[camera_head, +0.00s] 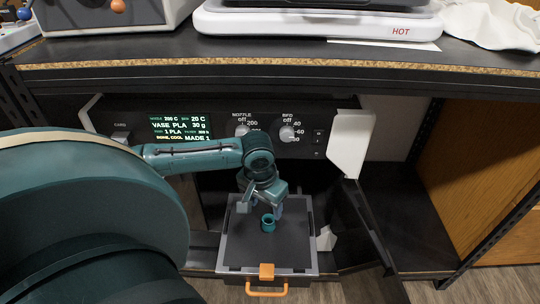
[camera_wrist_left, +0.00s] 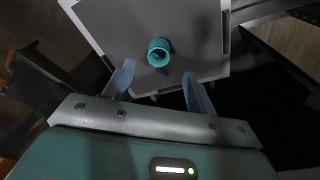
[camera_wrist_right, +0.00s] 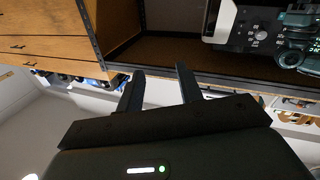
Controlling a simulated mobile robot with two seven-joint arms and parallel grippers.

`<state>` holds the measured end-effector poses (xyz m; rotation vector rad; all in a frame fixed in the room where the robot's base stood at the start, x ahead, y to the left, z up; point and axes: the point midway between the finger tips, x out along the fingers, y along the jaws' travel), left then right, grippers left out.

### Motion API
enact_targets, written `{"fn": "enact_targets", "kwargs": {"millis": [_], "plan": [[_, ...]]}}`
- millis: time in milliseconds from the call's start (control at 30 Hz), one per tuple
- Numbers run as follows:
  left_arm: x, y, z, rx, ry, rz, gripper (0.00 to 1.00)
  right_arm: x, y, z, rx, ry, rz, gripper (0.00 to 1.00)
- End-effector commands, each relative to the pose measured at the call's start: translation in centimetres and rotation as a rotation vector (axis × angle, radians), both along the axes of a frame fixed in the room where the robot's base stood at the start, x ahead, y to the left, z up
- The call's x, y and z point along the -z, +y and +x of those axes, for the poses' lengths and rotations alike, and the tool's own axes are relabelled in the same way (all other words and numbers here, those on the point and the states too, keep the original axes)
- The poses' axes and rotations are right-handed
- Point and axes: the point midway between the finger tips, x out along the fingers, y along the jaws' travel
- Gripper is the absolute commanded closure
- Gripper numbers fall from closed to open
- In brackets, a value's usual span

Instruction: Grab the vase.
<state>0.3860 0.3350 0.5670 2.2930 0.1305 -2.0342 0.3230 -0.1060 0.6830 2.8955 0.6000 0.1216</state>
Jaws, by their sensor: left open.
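The vase (camera_head: 268,222) is a small teal cup-like piece standing on the dark print bed of the 3D printer. It also shows in the left wrist view (camera_wrist_left: 158,52), just beyond the fingertips and roughly between them. My left gripper (camera_head: 272,205) is open above and close behind the vase, with nothing between its fingers. In the left wrist view its two bluish fingers (camera_wrist_left: 158,85) are spread apart, and the vase appears clear of both. My right gripper (camera_wrist_right: 160,80) shows only in its own wrist view, with fingers apart and empty, away from the bed.
The print bed (camera_head: 240,255) is pulled out, with an orange handle (camera_head: 266,280) in front. The printer panel (camera_head: 220,130) has a screen and two knobs. A dark open door (camera_head: 365,230) stands to the right. The shelf edge (camera_head: 300,60) overhangs above.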

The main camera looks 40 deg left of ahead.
Motion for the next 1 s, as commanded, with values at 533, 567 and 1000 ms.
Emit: {"fn": "enact_targets", "kwargs": {"millis": [533,567,1000], "plan": [[6.3,-0.1,0.8,0.001,0.000,-0.002,0.44,0.6,0.9,-0.1,-0.046,-0.102,0.062,0.64],[6.8,-0.1,0.9,0.001,-0.001,-0.002,0.44,0.6,1.0,0.0,-0.048,-0.104,0.072,0.64],[8.0,0.0,1.1,0.003,-0.002,0.000,0.49,0.0,1.2,0.0,-0.058,-0.100,0.107,0.64]]}}
